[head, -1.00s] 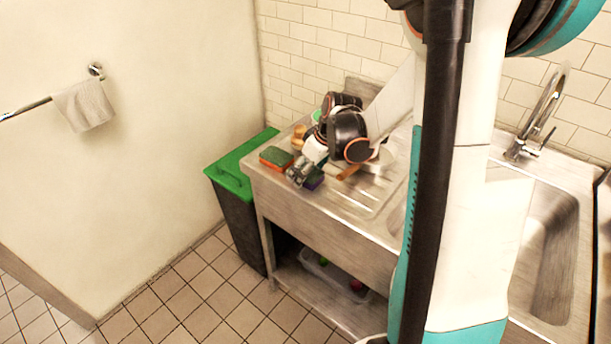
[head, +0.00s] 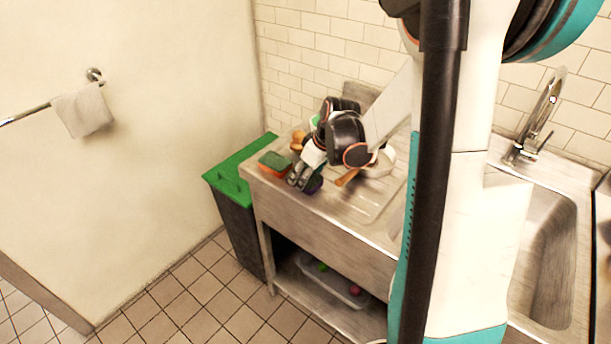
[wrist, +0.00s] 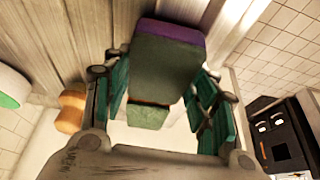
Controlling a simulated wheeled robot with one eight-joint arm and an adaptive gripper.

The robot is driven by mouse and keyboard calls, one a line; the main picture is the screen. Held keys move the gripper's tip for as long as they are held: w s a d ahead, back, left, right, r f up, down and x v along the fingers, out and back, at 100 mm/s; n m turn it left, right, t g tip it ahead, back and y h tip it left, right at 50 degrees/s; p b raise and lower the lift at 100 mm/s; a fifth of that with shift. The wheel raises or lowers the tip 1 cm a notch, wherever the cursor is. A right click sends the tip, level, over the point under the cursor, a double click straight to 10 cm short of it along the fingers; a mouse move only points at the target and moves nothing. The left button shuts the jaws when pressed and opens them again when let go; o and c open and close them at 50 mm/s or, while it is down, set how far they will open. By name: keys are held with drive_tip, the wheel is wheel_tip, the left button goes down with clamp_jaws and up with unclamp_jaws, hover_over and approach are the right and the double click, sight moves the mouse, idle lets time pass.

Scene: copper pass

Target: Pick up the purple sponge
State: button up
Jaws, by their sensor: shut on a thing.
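The purple sponge (wrist: 168,62) has a purple layer and a dark green face. In the wrist view it sits between the teal pads of my gripper (wrist: 160,92), which is shut on it. In the head view my gripper (head: 300,174) is low over the left end of the metal counter, with the purple sponge (head: 315,185) at its fingertips, partly hidden. I cannot tell whether the sponge touches the counter.
An orange sponge with a green top (head: 274,165) lies just left of my gripper; its green part (wrist: 148,117) shows in the wrist view. A wooden-handled pan (head: 347,177) is to the right. A green-lidded bin (head: 235,165) stands left of the counter (head: 330,220). The sink (head: 545,250) is far right.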

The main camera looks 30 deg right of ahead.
wheel_tip(320, 180, up, 20)
drive_tip(key=p, duration=0.7)
drive_tip(key=shift+r, duration=0.2)
